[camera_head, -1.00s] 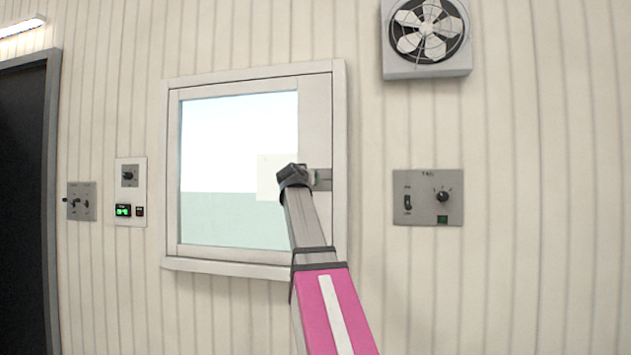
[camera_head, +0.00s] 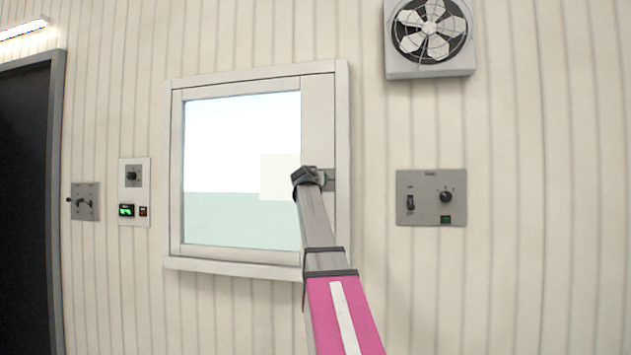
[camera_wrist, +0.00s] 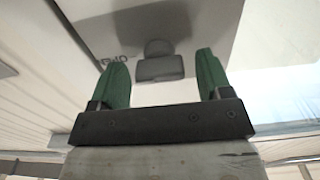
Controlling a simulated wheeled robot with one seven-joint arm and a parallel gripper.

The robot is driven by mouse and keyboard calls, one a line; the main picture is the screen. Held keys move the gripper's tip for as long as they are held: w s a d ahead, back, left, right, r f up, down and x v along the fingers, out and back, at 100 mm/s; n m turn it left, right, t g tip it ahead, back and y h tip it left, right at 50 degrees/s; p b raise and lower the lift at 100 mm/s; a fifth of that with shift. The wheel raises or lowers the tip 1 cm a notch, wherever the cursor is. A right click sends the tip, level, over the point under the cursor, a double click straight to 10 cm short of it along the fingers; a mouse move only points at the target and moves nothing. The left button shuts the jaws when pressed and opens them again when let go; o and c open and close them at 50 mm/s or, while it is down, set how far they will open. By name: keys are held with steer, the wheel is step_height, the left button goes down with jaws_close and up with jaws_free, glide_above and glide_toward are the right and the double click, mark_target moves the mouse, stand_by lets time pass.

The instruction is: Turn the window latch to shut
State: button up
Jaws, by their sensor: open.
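The window (camera_head: 240,265) is on the wall in front of me, its pane framed in white. The grey latch plate (camera_head: 330,172) is on the right side of the frame, mostly hidden behind my arm's end. In the wrist view the latch handle (camera_wrist: 160,68) is a dark grey piece on a pale plate with partly readable lettering. My gripper (camera_wrist: 160,70) is open, its two green fingers standing either side of the handle with gaps to both. In the head view my gripper (camera_head: 325,180) is largely hidden by the wrist. I cannot tell how deep the fingers reach.
A grey switch panel (camera_head: 431,213) is right of the window, below a fan (camera_head: 430,30). Two control panels (camera_head: 134,205) (camera_head: 85,202) and a dark door (camera_head: 25,200) are on the left. The wall between the window and right panel is clear.

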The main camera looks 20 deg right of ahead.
steer(key=c, duration=0.9)
steer(key=n, duration=0.5)
steer(key=shift+a, duration=0.1)
steer(key=n, duration=0.4)
steer(key=shift+f+n, duration=0.1)
steer(key=shift+n, duration=0.2)
steer(key=n, duration=0.4)
steer(key=shift+w+f, duration=0.1)
steer(key=shift+a+f+n, duration=0.1)
steer(key=shift+n, duration=2)
